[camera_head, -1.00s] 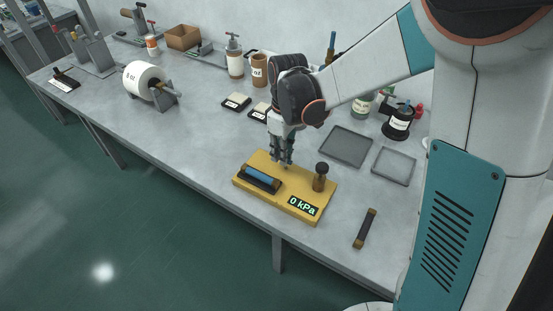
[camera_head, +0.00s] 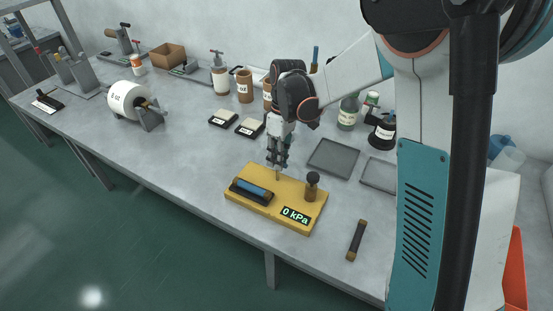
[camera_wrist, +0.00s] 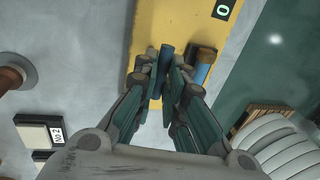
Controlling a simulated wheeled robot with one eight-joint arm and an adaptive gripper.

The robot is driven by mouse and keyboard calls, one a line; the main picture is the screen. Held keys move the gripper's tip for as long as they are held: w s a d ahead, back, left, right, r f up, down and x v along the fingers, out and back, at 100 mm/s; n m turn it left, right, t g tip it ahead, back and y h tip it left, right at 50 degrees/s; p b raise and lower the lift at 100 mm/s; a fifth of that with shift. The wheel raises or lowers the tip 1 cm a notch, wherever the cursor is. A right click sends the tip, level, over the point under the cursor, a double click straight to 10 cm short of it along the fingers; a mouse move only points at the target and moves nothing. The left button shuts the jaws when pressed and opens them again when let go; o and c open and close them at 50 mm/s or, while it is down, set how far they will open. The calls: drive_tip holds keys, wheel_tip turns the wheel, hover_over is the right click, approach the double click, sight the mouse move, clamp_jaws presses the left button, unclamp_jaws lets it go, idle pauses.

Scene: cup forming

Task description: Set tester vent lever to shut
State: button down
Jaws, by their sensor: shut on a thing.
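The pressure tester is a yellow block (camera_head: 240,209) on the bench, with a display (camera_head: 296,215) reading 0 kPa. A dark knobbed post (camera_head: 311,187) stands on its right part. A blue cylinder in a black holder (camera_head: 252,191) lies on its left part. My gripper (camera_head: 277,163) points down over the tester's back edge. A thin upright peg (camera_head: 277,174), seemingly the vent lever, shows just below the fingertips. In the wrist view my gripper (camera_wrist: 164,85) is closed around a blue piece (camera_wrist: 165,60), likely the lever's grip. The lever's exact angle is hard to tell.
A dark bar with brass-coloured ends (camera_head: 356,240) lies right of the tester. Two grey trays (camera_head: 333,157) lie behind it at right. Two small labelled blocks (camera_head: 224,118) sit behind at left.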

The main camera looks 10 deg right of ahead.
drive_tip(key=shift+w+d+f, duration=0.1)
drive_tip(key=shift+w+d, duration=0.05)
drive_tip(key=c, duration=1.9)
unclamp_jaws()
drive_tip(key=shift+w+f, duration=0.1)
drive_tip(key=shift+w, duration=0.05)
drive_tip(key=shift+r, duration=0.35)
drive_tip(key=r, duration=0.3)
drive_tip(key=w+d+r, duration=0.1)
drive_tip(key=r, duration=0.7)
drive_tip(key=shift+w+d+r, duration=0.1)
drive_tip(key=shift+w+d, duration=0.15)
drive_tip(key=shift+w, duration=0.15)
